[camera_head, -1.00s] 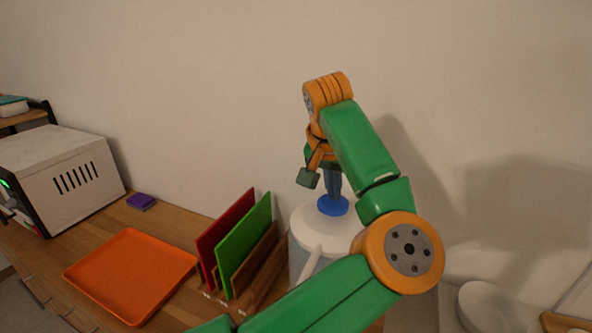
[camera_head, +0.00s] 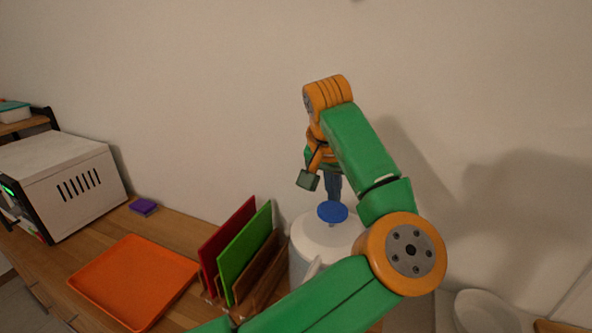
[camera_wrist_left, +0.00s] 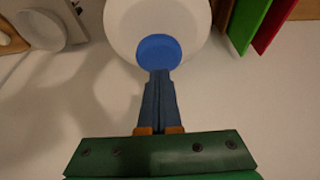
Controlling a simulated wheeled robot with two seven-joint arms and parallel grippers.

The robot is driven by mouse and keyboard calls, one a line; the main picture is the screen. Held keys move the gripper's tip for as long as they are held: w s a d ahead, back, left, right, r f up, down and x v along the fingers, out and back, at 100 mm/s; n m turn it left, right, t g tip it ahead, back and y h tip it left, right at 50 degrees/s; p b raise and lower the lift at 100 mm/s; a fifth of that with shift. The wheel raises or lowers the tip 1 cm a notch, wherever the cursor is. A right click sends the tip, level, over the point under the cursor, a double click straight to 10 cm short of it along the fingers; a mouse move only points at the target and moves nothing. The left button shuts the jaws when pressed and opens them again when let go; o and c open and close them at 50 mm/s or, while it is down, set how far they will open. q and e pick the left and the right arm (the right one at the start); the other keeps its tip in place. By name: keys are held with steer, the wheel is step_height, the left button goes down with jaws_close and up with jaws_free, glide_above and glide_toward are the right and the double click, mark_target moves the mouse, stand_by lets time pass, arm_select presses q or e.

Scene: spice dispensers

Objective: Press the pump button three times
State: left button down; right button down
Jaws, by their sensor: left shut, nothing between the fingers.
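The pump button is a round blue disc (camera_head: 332,212) on a short stem, on top of a white rounded dispenser (camera_head: 318,236). My left gripper (camera_head: 333,200) is shut and empty, its blue-grey fingers pointing down right at the button's top. In the left wrist view the closed fingertips (camera_wrist_left: 159,74) overlap the edge of the blue button (camera_wrist_left: 159,50), with the white dispenser (camera_wrist_left: 123,20) behind it. I cannot tell whether they touch or hover just above. My arm hides the dispenser's lower right part. My right gripper is not in view.
Red and green boards (camera_head: 244,252) stand in a wooden rack just left of the dispenser. An orange tray (camera_head: 135,282), a purple block (camera_head: 144,206) and a white oven-like box (camera_head: 62,185) are farther left. White dishes (camera_head: 487,312) sit at right. The wall is close behind.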

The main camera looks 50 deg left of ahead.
mark_target(333, 208)
arm_select(q)
steer(key=shift+f, duration=0.1)
stand_by(0.6)
steer(key=shift+f+b, duration=1.6)
steer(key=shift+f, duration=0.1)
steer(key=shift+r, duration=0.15)
steer(key=shift+r+p, duration=1.7)
steer(key=shift+p, duration=0.15)
step_height(333, 208, up, 6)
steer(key=p, duration=0.5)
steer(key=shift+p, duration=0.35)
